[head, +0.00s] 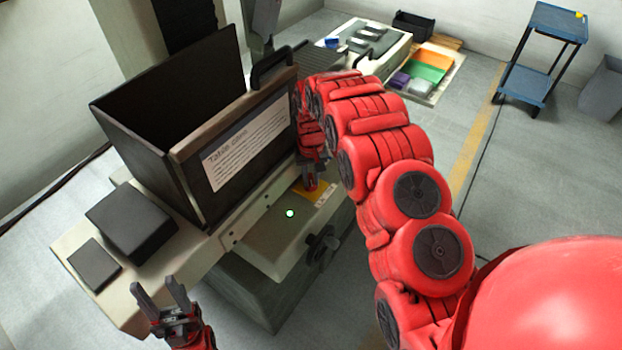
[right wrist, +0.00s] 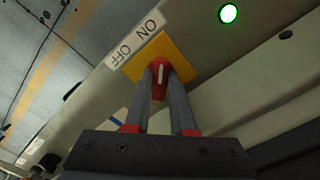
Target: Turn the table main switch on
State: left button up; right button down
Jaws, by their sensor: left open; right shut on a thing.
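The table main switch is a red knob (right wrist: 159,82) with a white mark, on a yellow plate (right wrist: 183,60) beside an ON/OFF label (right wrist: 137,40). In the right wrist view the white mark runs nearly upright, its upper end toward the ON end of the label. My right gripper (right wrist: 160,72) is shut on the knob, one finger on each side. In the head view my right gripper (head: 310,184) hides the knob, and part of the yellow plate (head: 316,192) shows. My left gripper (head: 159,288) is open and empty near the machine's front left corner.
A green lamp (head: 290,213) glows near the switch. A black handle knob (head: 322,245) sticks out below. A dark open tank (head: 172,185) with a "Table guard" sign (head: 245,141) stands beside my right arm. A blue cart (head: 540,55) stands at the far right.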

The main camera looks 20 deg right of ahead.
aim_at(311, 181)
jog(key=c, duration=0.8)
grip_release()
jog(key=shift+o, duration=0.2)
jog(key=shift+r+p, duration=0.4)
jog(key=shift+r, duration=0.1)
notch_tip(311, 181, up, 16)
jog(key=p, duration=1.5)
jog(key=shift+r+p, duration=0.2)
jog(key=shift+p, duration=0.1)
